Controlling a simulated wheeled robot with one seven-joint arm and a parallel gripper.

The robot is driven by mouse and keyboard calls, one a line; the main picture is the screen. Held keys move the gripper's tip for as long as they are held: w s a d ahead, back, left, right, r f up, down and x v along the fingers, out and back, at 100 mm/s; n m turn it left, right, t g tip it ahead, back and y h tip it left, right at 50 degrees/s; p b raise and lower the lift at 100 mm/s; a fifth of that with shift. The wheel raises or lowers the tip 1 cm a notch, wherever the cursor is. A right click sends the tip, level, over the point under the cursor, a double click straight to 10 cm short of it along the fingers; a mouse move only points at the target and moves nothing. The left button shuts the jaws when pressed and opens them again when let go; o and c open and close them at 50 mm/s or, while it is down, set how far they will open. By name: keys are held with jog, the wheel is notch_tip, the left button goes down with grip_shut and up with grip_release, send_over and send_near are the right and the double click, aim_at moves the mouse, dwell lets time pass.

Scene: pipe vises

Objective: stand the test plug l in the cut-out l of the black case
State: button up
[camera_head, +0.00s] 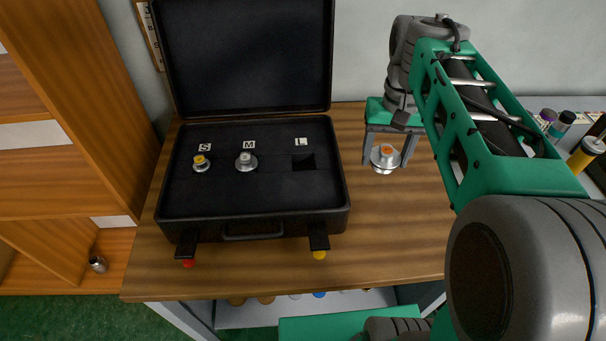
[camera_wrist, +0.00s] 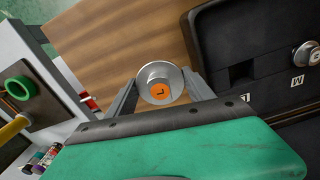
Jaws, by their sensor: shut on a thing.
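The test plug l (camera_head: 385,157) is a silver disc-shaped plug with an orange top, and an L on it shows in the wrist view (camera_wrist: 159,85). My gripper (camera_head: 386,160) is shut on it, one finger on each side, to the right of the black case. The black case (camera_head: 250,222) lies open on the wooden bench with its lid up at the back. Its cut-out l (camera_head: 304,162) is an empty dark square hole below the L label. The cut-out also shows in the wrist view (camera_wrist: 241,75). The plug's lower end is mostly hidden.
Plugs stand at the S (camera_head: 201,163) and M (camera_head: 246,162) places in the case. Bottles (camera_head: 586,152) stand at the far right. A wooden cabinet (camera_head: 75,110) is at left.

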jog(key=s+d+b, duration=0.1)
jog(key=s, duration=0.4)
jog(key=n+p, duration=0.2)
send_over(376, 196)
notch_tip(376, 196, down, 12)
jog(key=shift+r, duration=0.1)
jog(key=shift+f, duration=1.45)
jog(key=shift+f, duration=0.2)
jog(key=o, duration=1.6)
